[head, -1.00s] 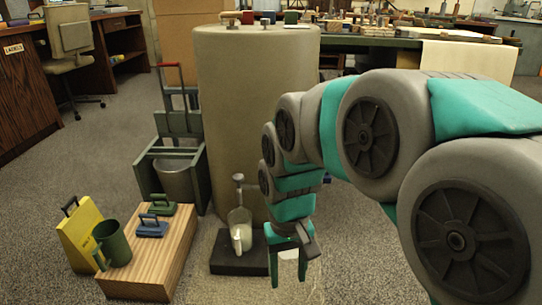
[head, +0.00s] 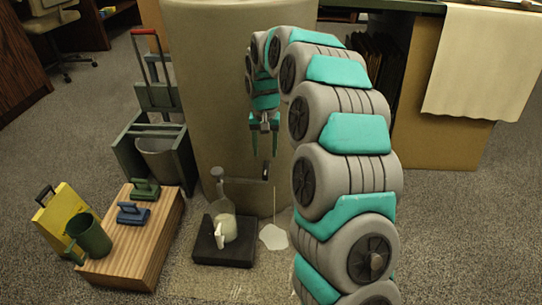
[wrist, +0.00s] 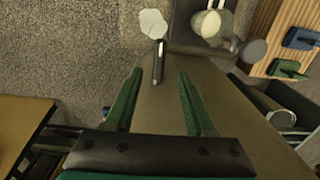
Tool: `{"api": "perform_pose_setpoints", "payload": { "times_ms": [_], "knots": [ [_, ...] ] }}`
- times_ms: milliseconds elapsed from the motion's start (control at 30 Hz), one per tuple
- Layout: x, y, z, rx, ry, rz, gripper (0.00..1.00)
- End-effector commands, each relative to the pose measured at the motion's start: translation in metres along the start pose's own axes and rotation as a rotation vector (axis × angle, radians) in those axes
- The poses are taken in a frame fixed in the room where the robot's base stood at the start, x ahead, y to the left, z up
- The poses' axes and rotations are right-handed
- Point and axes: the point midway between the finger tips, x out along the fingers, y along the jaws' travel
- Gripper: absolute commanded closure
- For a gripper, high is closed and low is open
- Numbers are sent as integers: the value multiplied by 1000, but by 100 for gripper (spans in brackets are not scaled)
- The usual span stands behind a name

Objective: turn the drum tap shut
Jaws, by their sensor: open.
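The drum (head: 225,90) is a large beige cylinder in the middle of the head view. The grey tap (head: 218,176) is low on its front, with a dark lever (head: 245,181) reaching out to the right. My gripper (head: 264,152) points down, open and empty, just above the lever's right end. In the wrist view the lever (wrist: 158,64) shows end-on between my spread fingertips (wrist: 160,76), apart from both fingers. A cream jug (head: 225,229) stands below the tap on a black block (head: 225,252). I cannot tell whether liquid is running.
A white puddle (head: 274,237) lies on the floor right of the block. A wooden box (head: 150,245) at left carries a green mug (head: 88,237) and small blue and green items. A green bucket frame (head: 150,150) stands left of the drum. Floor at the front is clear.

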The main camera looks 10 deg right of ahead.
Motion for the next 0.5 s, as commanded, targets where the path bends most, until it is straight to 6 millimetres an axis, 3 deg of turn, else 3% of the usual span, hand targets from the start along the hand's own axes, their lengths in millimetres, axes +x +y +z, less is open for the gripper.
{"api": "perform_pose_setpoints", "payload": {
  "times_ms": [267, 500],
  "knots": [
    [15, 0, -4, 7, -1, 2, 45],
    [50, 0, -4, 6, -2, 2, 45]
  ]
}}
